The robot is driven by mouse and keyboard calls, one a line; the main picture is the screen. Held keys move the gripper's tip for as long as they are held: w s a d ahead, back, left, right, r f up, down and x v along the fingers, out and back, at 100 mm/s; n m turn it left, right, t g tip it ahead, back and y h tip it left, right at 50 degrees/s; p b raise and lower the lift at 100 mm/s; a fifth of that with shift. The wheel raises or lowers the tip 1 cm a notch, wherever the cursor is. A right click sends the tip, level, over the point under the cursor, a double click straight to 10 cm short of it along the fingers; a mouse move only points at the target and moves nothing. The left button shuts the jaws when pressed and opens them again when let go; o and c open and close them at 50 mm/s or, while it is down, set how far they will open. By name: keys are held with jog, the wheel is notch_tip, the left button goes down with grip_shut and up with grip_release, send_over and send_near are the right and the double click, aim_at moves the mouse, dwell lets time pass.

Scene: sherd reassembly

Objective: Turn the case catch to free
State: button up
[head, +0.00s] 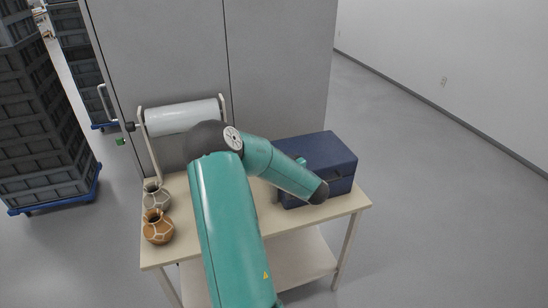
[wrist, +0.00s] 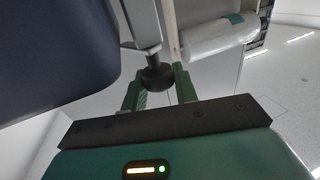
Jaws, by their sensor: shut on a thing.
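The case (head: 322,150) is a dark blue box with its lid down, at the right of the table. In the wrist view its dark blue side (wrist: 50,50) fills the upper left. The catch shows in the wrist view as a dark round knob (wrist: 157,76) on a short stem below a grey metal piece. My gripper (wrist: 159,80) has its two green fingers on either side of the knob and is shut on it. In the head view my arm hides the gripper and the catch.
A grey jar (head: 156,196) and a brown jar with pale lines (head: 158,228) stand at the left of the table (head: 350,203). A white roll on a stand (head: 183,116) is behind my arm, before a grey cabinet (head: 280,60). Stacked crates are far left.

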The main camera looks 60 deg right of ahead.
jog(key=n+t+y, duration=0.1)
jog(key=n+y, duration=0.1)
jog(key=y, duration=0.2)
jog(key=n+t+y, duration=0.1)
jog(key=n+y, duration=0.2)
jog(key=y, duration=0.1)
jog(key=shift+n, duration=0.3)
jog(key=shift+y, duration=0.4)
jog(key=o, duration=1)
jog(key=shift+c, duration=0.2)
jog(key=s, duration=1.3)
jog(key=shift+s, duration=0.4)
jog(key=shift+d, duration=0.1)
